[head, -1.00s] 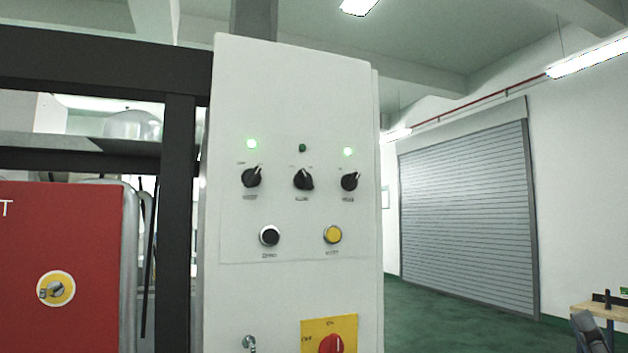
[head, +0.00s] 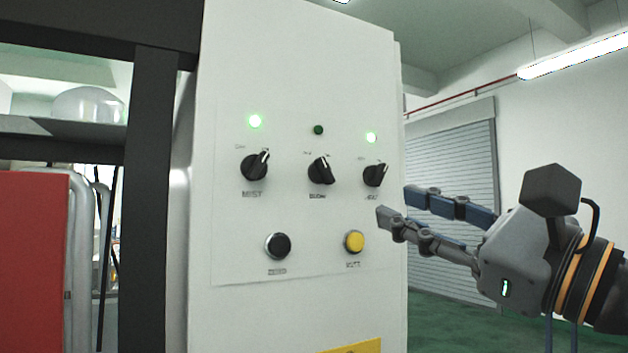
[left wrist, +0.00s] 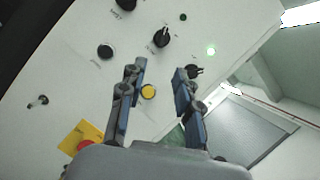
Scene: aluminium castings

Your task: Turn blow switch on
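The blow switch (head: 320,170) is the middle black rotary knob on the white control panel, with a label that appears to read BLOW. Its pointer tilts up and left, and the small green lamp (head: 318,130) above it is dark. The switch also shows in the left wrist view (left wrist: 160,38), beyond the fingers. My left gripper (head: 393,202) is at the panel's right side in the head view, its fingers pointing left. It is open and empty, with its fingers (left wrist: 160,68) apart in the left wrist view. It appears clear of the blow switch. My right gripper is not in view.
The mist knob (head: 255,166) and right knob (head: 375,175) flank the switch, with lit lamps above. A black button (head: 277,246) and yellow button (head: 354,242) sit below. A red panel (head: 35,262) stands left and a roller shutter (head: 452,185) behind right.

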